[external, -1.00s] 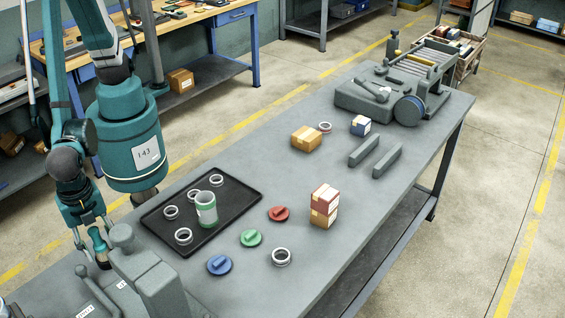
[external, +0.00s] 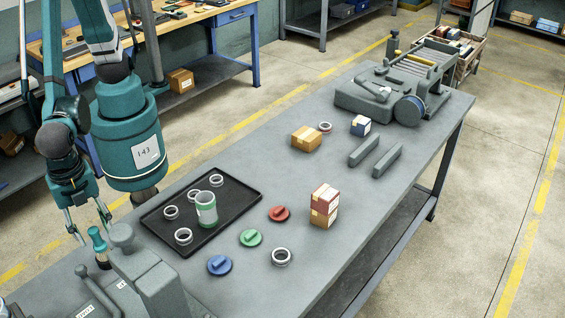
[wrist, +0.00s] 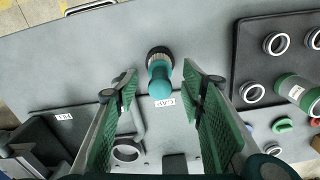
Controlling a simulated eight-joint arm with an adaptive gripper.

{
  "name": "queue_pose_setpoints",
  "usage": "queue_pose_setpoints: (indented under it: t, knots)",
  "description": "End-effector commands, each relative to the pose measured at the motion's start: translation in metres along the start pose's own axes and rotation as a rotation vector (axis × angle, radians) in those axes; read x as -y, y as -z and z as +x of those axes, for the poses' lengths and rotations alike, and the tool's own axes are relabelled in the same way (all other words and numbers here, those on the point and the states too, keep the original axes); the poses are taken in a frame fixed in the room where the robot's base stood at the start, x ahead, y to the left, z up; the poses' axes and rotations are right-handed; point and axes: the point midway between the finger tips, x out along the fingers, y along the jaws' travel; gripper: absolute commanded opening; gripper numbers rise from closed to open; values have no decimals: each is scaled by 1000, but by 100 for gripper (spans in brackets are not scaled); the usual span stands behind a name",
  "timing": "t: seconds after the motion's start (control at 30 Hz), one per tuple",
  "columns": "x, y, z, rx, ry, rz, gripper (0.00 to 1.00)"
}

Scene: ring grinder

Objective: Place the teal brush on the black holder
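The teal brush (external: 97,239) stands roughly upright at the near left of the bench, its handle up and a dark part at its foot. In the wrist view the brush (wrist: 160,84) lies between the spread fingers, with clear gaps on both sides. I cannot tell whether the dark foot (wrist: 158,53) is bristles, the black holder, or both. My gripper (external: 94,231) is open and empty, with its fingertips around the upper handle. In the wrist view my gripper (wrist: 160,82) shows two green-padded fingers wide apart.
A grey machine block (external: 150,280) with a round knob stands close right of the brush. A black tray (external: 235,190) holds several metal rings and a green-white can (external: 206,208). Blue (external: 219,265), green (external: 251,238) and red (external: 278,213) caps lie nearby.

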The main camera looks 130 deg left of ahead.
Motion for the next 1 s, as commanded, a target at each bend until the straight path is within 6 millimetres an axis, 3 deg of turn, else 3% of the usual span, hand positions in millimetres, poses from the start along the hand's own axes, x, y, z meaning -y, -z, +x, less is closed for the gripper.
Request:
queue_pose_setpoints:
  t: [0.43,1.0]
  knots:
    - [0,0,-49,0,0,0,40]
    - [0,0,-56,0,0,0,40]
